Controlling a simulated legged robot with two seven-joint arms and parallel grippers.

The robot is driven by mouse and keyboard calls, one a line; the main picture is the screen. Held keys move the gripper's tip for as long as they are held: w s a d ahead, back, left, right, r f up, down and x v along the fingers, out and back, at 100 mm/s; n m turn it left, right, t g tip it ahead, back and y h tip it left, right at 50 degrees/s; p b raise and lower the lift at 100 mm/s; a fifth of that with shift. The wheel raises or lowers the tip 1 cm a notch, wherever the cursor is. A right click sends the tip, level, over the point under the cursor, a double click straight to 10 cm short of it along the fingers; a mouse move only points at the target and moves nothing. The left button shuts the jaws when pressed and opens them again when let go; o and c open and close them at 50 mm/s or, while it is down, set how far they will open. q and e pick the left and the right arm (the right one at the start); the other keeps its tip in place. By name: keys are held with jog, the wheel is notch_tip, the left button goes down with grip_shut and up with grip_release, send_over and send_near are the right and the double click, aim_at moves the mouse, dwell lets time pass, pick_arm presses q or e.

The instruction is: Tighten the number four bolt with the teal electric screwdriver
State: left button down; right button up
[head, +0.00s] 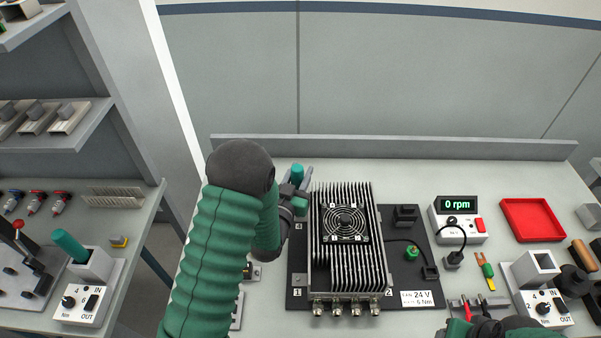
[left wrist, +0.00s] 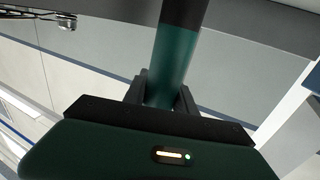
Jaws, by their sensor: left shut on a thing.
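My left gripper (head: 297,188) is shut on a teal screwdriver (head: 297,172), just beyond the upper left corner of the finned unit (head: 345,240). In the left wrist view the screwdriver (left wrist: 172,65) is a teal cylinder with a black section, between the two fingers. Its tip is hidden in both views. The label 4 (head: 298,226) is on the dark base plate, close by my left arm; I cannot make out its bolt. Labels 1 (head: 297,292) and 2 (head: 388,293) mark the near corners. My right gripper is partly visible at the bottom edge, its fingers unclear.
Another teal handle (head: 70,245) stands in a holder on the left bench. An rpm display box (head: 459,220), a red tray (head: 532,220) and a white holder (head: 538,285) stand at right. A low ledge (head: 420,148) runs along the back.

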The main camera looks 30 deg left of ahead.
pick_arm(q)
jog(key=shift+f, duration=0.1)
jog(key=shift+r+p, duration=0.95)
jog(key=shift+r, duration=0.4)
notch_tip(320, 180, up, 4)
jog(key=shift+f+p, duration=0.25)
jog(key=shift+p, duration=0.75)
